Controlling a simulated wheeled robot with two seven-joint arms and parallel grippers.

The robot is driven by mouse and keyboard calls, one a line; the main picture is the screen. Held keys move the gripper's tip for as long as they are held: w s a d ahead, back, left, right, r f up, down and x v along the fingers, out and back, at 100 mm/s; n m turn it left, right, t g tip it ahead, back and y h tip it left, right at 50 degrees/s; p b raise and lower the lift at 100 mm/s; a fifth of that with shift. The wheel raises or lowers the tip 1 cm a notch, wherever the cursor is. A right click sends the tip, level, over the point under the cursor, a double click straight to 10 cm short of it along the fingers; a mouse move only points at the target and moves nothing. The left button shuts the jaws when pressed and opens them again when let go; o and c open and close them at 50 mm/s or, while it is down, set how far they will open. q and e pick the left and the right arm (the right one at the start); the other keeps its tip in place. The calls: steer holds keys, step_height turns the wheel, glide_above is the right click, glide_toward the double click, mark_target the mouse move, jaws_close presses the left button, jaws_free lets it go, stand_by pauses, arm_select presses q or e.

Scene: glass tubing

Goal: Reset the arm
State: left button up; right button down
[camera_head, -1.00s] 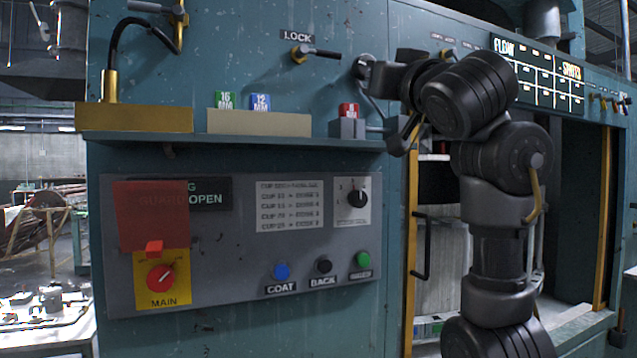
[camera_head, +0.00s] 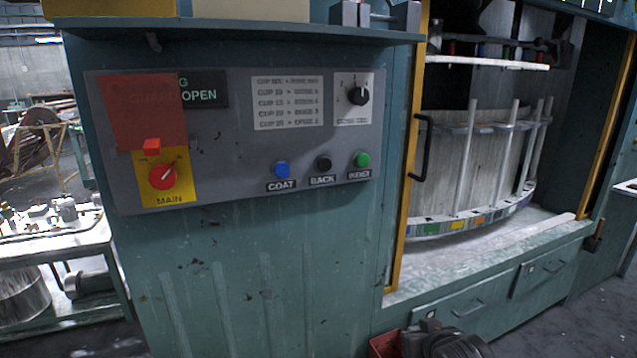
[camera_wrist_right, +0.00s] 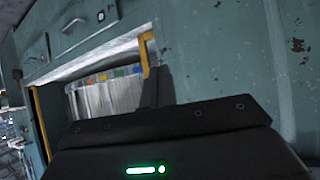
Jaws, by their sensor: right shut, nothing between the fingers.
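My right gripper (camera_wrist_right: 157,86) shows in the right wrist view as a dark narrow pair of fingers, shut and empty, above the black gripper body (camera_wrist_right: 170,140) with its green light. It is clear of the machine's teal front, and the view is tilted. In the head view, dark rounded parts of my right arm (camera_head: 445,342) show at the bottom edge; the gripper itself cannot be made out there. My left arm and gripper are out of view.
The grey control panel (camera_head: 225,140) has a red MAIN switch (camera_head: 162,177) and blue, black and green buttons. Right of it is the open bay (camera_head: 470,265) with glass tubes on a carousel (camera_head: 490,222). A black handle (camera_head: 422,150) sticks out at the bay's left edge.

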steer(key=s+d+f+g, duration=0.1)
steer(key=s+f+g, duration=0.1)
steer(key=s+f, duration=0.65)
steer(key=s+d+f+n+g, duration=0.1)
steer(key=s+f+g, duration=0.25)
steer(key=s, duration=1.05)
steer(key=s+d+f+g, duration=0.1)
steer(key=s+f+g, duration=0.1)
steer(key=s+f, duration=0.65)
step_height(320, 180, down, 21)
steer(key=s, duration=0.3)
steer(key=s+d+f+g, duration=0.1)
steer(key=s+d+f, duration=0.1)
steer(key=s+f, duration=0.6)
steer(key=s+d+f+g+h, duration=0.1)
steer(key=s+d+f, duration=0.1)
steer(key=s+f, duration=0.6)
steer(key=shift+s+d+f+n+p, duration=0.2)
steer(key=shift+d+f+n+p, duration=0.1)
steer(key=shift+f, duration=0.65)
